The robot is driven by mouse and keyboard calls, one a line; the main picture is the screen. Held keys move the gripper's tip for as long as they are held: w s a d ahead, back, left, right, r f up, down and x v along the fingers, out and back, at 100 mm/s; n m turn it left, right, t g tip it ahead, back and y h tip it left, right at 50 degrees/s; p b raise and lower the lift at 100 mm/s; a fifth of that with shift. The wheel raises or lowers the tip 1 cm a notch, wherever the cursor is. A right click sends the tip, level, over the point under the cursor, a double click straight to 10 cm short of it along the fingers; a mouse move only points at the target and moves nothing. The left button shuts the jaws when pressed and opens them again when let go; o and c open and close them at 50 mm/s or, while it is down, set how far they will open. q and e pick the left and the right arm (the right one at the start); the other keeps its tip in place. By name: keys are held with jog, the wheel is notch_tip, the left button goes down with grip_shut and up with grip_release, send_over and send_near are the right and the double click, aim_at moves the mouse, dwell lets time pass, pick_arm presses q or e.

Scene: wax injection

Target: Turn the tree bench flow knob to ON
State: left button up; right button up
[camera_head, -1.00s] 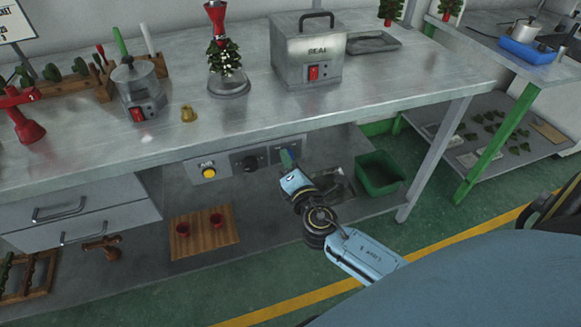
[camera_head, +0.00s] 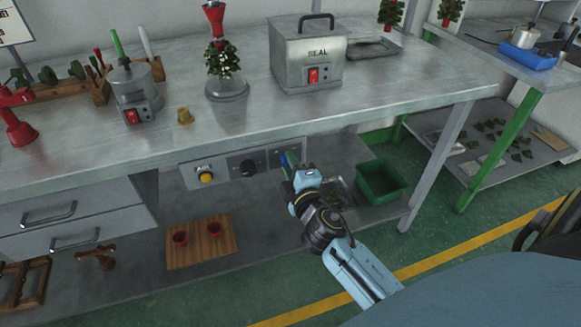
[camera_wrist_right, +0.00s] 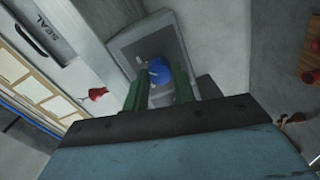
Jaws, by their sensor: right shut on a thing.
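The flow knob is a round blue knob (camera_wrist_right: 159,70) on a grey plate (camera_wrist_right: 145,42) in the right wrist view. It has a small pale mark on its face. My right gripper (camera_wrist_right: 160,84) has its two green fingers on either side of the knob and is shut on it. In the head view my right gripper (camera_head: 289,163) reaches the right end of the control panel under the bench's front edge, and the knob is mostly hidden there. Any ON lettering is too small to read. My left gripper is not in view.
The same panel carries a yellow button (camera_head: 206,177) and a black knob (camera_head: 248,167) to the left. The bench top (camera_head: 250,115) overhangs the gripper. A green bin (camera_head: 381,182) stands close to the right, and a wooden board with two red cups (camera_head: 202,245) lies below left.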

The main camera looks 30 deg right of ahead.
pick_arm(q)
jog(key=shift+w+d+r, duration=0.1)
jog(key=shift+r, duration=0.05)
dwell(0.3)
pick_arm(e)
jog(key=o, duration=1)
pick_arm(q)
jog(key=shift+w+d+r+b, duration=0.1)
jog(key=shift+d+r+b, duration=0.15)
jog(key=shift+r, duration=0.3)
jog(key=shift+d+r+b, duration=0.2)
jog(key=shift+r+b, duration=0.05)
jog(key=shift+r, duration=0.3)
pick_arm(e)
jog(key=v, duration=1.3)
jog(key=shift+s, duration=0.2)
jog(key=shift+f, duration=0.1)
